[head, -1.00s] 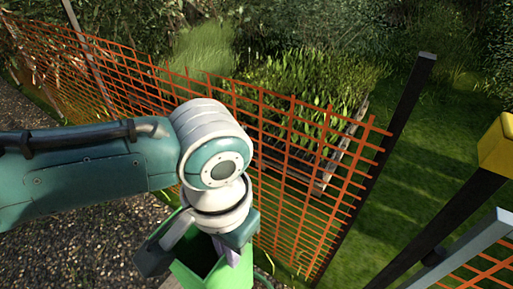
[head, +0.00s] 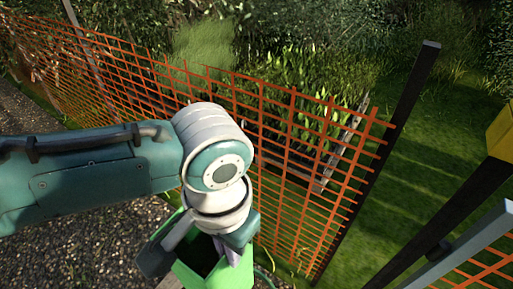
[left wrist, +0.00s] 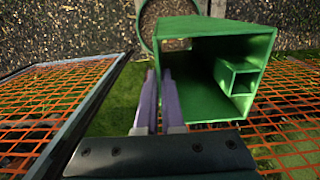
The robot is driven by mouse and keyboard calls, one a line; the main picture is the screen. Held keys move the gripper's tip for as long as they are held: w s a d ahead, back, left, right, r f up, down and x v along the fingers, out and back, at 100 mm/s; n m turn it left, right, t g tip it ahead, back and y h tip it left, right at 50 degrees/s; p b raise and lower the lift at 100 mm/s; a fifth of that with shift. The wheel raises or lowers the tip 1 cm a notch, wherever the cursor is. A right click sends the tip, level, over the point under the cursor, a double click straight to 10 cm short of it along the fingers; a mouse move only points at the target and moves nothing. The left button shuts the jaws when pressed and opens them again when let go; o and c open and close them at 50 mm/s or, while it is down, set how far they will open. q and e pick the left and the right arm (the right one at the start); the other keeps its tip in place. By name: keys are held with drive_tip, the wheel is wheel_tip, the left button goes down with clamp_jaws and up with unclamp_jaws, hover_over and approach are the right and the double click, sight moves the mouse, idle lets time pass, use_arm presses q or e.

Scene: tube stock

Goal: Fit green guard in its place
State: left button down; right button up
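The green guard (head: 200,265) is a hollow, open-ended green box at the lower middle of the head view, partly hidden behind my left arm. In the left wrist view the green guard (left wrist: 215,105) shows its dark inside and a smaller square tube in its right side. My left gripper (head: 232,254) is at the guard. In the left wrist view its two purple fingers (left wrist: 160,75) are close together at the guard's left wall, with that thin wall seemingly between them. My right gripper is not in view.
An orange mesh fence (head: 262,115) runs behind my arm to a dark post (head: 395,130). A black bar, a grey bar (head: 465,245) and a yellow block (head: 502,135) stand at the right. Grass shows between post and bars.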

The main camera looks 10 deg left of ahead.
use_arm(q)
drive_tip(key=b, duration=0.5)
hover_over(236, 283)
drive_tip(key=shift+w+a+f, duration=0.1)
drive_tip(key=shift+f, duration=3.35)
drive_tip(key=shift+f+b, duration=3.25)
drive_tip(key=shift+f, duration=0.6)
drive_tip(key=shift+f+b, duration=3.2)
drive_tip(key=shift+f, duration=0.4)
